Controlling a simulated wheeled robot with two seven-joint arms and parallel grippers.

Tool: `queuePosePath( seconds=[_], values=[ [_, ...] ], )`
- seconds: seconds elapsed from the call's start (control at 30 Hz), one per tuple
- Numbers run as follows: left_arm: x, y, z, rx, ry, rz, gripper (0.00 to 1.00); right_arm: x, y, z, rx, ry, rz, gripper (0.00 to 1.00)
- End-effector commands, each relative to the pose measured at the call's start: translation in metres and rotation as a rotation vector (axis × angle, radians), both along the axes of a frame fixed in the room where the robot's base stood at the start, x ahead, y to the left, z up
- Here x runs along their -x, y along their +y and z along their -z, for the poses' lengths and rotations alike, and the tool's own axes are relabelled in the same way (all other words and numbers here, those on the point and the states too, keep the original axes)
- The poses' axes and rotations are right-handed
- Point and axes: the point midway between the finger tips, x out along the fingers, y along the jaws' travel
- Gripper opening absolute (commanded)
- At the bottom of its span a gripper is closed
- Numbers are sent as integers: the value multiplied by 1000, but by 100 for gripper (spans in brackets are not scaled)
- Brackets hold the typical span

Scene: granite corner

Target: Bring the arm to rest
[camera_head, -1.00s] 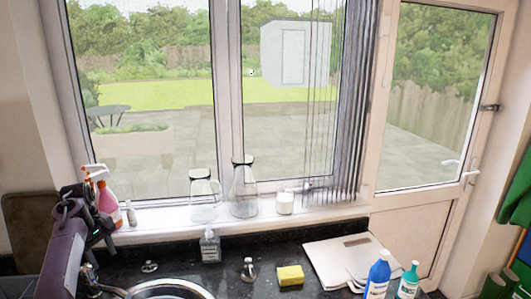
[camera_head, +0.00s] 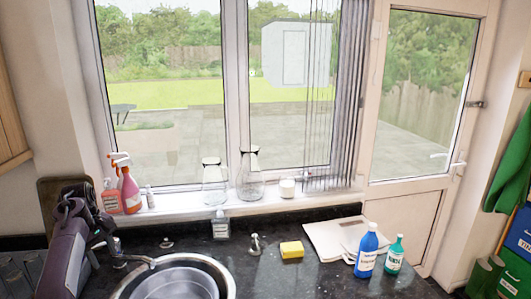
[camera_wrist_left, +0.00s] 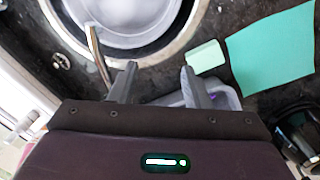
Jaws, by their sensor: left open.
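My left arm comes in at the lower left of the head view, bent, with purple and black links. Its gripper (camera_head: 100,232) is partly hidden by the arm there, left of the sink. In the left wrist view the two grey fingers of the left gripper (camera_wrist_left: 158,84) stand apart with nothing held between them. They are over the counter beside the sink, near the tap (camera_wrist_left: 97,45). My right gripper shows in neither view.
The sink (camera_head: 228,278) holds a grey bowl (camera_head: 180,288). A yellow sponge (camera_head: 292,249), blue bottle (camera_head: 367,252) and teal bottle (camera_head: 394,256) stand right of it. Spray bottles (camera_head: 130,192) and glass flasks (camera_head: 249,180) line the sill. A teal cloth (camera_wrist_left: 272,55) lies near the gripper.

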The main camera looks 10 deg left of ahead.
Motion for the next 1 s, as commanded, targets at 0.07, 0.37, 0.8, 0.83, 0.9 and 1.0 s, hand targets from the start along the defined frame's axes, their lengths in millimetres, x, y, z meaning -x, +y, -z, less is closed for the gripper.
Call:
queuePosePath(
  seconds=[0.07,0.37,0.8,0.83,0.9,1.0],
  values=[
    [1,-2,5,-11,4,11,43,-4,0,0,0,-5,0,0],
    [11,-9,27,-96,12,97,43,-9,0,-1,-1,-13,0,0],
    [58,-70,94,-298,32,448,43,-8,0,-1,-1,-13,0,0],
    [66,-80,101,-314,32,494,43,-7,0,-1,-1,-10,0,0],
    [86,-108,116,-345,28,613,43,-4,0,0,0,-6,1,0],
    [122,-153,133,-372,13,784,43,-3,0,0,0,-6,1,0]
  ],
)
